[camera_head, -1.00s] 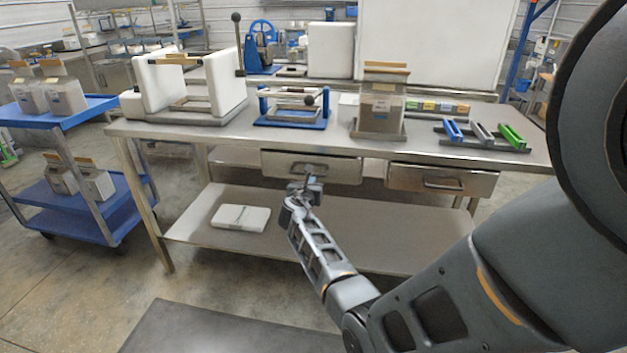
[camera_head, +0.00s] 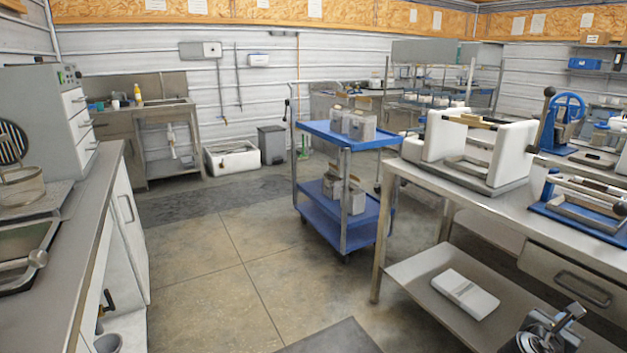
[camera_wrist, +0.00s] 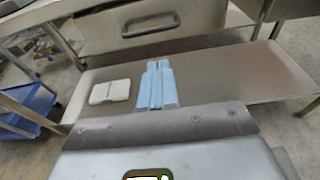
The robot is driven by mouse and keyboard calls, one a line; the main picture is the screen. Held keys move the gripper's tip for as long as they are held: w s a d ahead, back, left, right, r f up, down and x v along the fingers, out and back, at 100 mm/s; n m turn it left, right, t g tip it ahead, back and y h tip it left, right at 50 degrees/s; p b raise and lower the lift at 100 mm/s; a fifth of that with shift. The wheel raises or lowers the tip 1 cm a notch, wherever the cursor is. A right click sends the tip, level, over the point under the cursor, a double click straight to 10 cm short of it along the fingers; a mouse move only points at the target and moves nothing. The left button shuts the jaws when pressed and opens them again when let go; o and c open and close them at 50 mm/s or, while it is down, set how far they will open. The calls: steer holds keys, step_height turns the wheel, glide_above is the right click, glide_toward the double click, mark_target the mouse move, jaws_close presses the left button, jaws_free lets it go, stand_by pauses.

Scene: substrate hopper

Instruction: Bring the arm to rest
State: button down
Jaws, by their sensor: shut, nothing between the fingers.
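My gripper (camera_head: 572,314) shows at the lower right of the head view, in front of the steel workbench (camera_head: 415,175) and below its drawer (camera_head: 580,288). In the wrist view its two light blue fingers (camera_wrist: 160,83) lie side by side, closed, with nothing between them. They point toward the bench's lower shelf (camera_wrist: 230,75) and the drawer front (camera_wrist: 150,25). The gripper looks apart from the bench. Most of my arm is outside the head view.
A white flat block (camera_head: 463,293) lies on the lower shelf. A blue two-tier cart (camera_head: 345,134) carrying several containers stands left of the bench. A counter (camera_head: 95,250) runs along the left edge. The floor (camera_head: 230,270) between is open.

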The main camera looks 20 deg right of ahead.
steer(key=s+a+f+m+t+y, duration=0.2)
steer(key=a+t+y, duration=0.1)
steer(key=a, duration=0.7)
steer(key=s+a+f+m+t+y, duration=0.2)
steer(key=a+f+t, duration=0.1)
steer(key=a, duration=0.7)
steer(key=s+a+f+m+t+y, duration=0.2)
steer(key=a+t+y, duration=0.1)
steer(key=a, duration=0.7)
steer(key=s+a+r+m+t+y, duration=0.4)
steer(key=s+a+r+m+y, duration=0.3)
steer(key=s+a+r+m, duration=0.5)
steer(key=s+a+r, duration=0.3)
steer(key=a+r, duration=0.2)
steer(key=r, duration=0.2)
steer(key=shift+s+a+m+y, duration=0.2)
steer(key=shift+s+m+y, duration=0.1)
steer(key=shift+s+m, duration=0.1)
